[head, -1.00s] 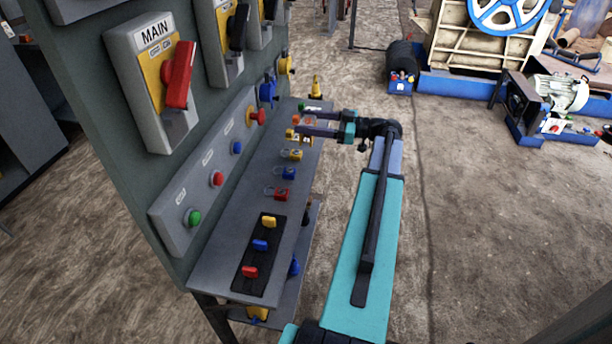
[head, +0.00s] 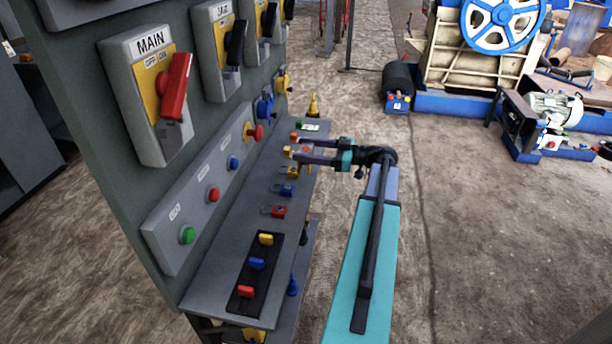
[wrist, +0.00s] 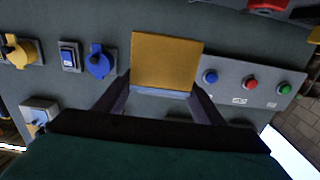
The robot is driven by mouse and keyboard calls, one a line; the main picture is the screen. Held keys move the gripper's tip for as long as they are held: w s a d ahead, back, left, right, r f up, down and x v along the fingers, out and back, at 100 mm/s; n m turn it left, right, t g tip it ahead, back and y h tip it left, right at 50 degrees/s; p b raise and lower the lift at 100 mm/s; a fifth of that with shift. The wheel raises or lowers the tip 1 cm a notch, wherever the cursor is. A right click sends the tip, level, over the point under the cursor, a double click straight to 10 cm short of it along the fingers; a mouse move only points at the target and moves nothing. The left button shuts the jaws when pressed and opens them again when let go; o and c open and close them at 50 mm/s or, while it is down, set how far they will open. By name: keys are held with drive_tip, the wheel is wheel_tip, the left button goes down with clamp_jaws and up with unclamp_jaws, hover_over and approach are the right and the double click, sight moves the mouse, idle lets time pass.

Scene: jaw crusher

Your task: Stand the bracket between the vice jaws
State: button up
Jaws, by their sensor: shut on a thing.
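My gripper (head: 304,150) is above the far part of the grey shelf (head: 222,250) at the control panel. In the wrist view its two fingers (wrist: 161,102) are closed in on a flat, squarish yellow-orange block (wrist: 167,60) with a pale lower edge. The block's yellow end (head: 287,151) shows at the fingertips in the head view. I cannot tell whether it touches the shelf. I cannot make out a bracket or vice jaws in these views.
Several coloured padlock-like pieces, including a blue one (head: 286,189) and a red one (head: 279,211), lie along the shelf. A black strip (head: 248,285) sits nearer. The panel (head: 115,190), with a red MAIN lever (head: 175,88), rises on the left. Open floor (head: 500,240) lies right.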

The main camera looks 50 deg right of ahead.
drive_tip(key=shift+f, duration=2.15)
drive_tip(key=shift+f, duration=1.9)
drive_tip(key=shift+f, duration=0.1)
drive_tip(key=o, duration=1.6)
drive_tip(key=v, duration=1.2)
drive_tip(key=shift+b, duration=0.45)
drive_tip(key=shift+s, duration=0.1)
